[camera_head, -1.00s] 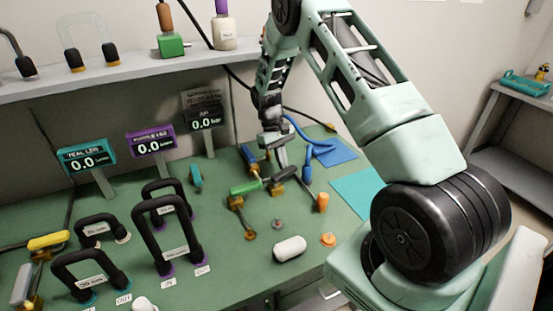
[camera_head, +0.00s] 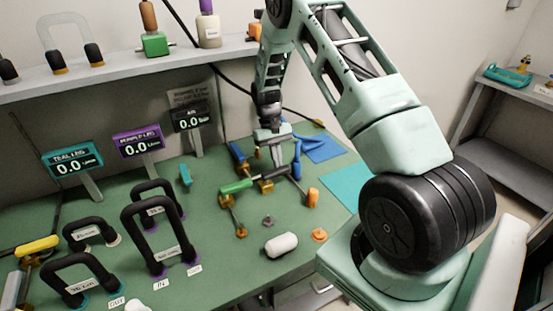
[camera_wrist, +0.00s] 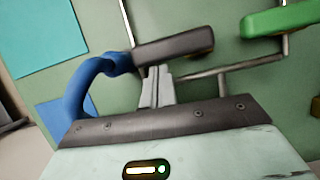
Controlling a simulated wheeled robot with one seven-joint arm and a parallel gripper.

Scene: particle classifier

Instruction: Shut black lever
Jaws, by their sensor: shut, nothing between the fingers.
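The black lever (camera_wrist: 172,48) is a dark bar handle lying across the top middle of the wrist view. In the head view the black lever (camera_head: 270,173) lies just right of a green lever (camera_head: 237,187). My gripper (camera_wrist: 157,72) is shut and empty. Its fingertips are right by the near side of the black lever, toward its left half; I cannot tell whether they touch. In the head view my gripper (camera_head: 276,158) points down over the lever and partly hides it. The green lever (camera_wrist: 280,20) also shows at the upper right of the wrist view.
A blue hose (camera_wrist: 85,85) curves close to the left of my fingers. Thin metal pipes (camera_wrist: 222,72) run beside and below the lever. Black-handled loops (camera_head: 150,235), a white cylinder (camera_head: 281,245) and gauge displays (camera_head: 138,141) stand on the green table. The teal mat (camera_head: 340,192) is bare.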

